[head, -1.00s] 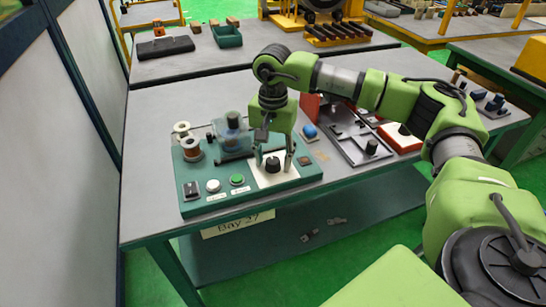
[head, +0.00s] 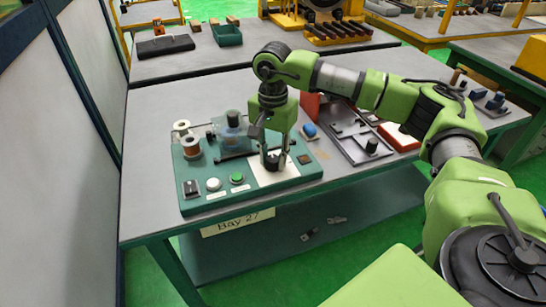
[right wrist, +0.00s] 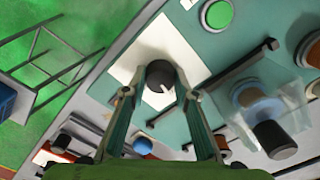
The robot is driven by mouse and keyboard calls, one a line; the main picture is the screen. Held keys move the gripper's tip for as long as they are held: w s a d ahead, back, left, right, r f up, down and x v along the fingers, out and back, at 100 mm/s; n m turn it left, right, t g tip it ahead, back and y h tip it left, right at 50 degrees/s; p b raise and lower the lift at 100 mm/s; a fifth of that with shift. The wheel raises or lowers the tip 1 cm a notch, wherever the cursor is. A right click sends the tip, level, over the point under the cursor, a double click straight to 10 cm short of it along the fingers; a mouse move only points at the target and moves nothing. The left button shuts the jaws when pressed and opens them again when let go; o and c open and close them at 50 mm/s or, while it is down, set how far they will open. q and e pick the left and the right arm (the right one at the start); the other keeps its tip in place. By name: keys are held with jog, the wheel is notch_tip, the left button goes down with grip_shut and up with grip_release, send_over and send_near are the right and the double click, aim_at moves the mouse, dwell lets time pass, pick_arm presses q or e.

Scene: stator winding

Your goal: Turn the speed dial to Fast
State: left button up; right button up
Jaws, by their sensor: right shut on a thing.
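The speed dial (head: 272,163) is a black round knob on a white plate (head: 277,178) at the right of the green control panel (head: 225,202). My right gripper (head: 274,159) points down at the dial with its fingers closed around it. In the right wrist view, the dial (right wrist: 160,75) sits between the two fingertips of the gripper (right wrist: 158,90). A pale pointer mark shows on the dial's top. The labels around the dial cannot be read. My left gripper is not in view.
The panel also carries a green button (head: 237,178), a white button (head: 213,184), a black switch (head: 191,188), copper wire spools (head: 190,145) and a clear-covered winder (head: 232,133). A blue ball-shaped knob (head: 309,130) and a grey tray (head: 352,143) lie to the right.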

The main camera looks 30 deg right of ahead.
aim_at(273, 158)
jog(key=m, duration=0.4)
jog(key=shift+b, duration=0.35)
jog(key=m, duration=0.8)
jog(key=shift+m, duration=2)
jog(key=o, duration=1.1)
jog(key=shift+r, duration=0.15)
notch_tip(273, 158, up, 12)
jog(key=shift+f, duration=0.1)
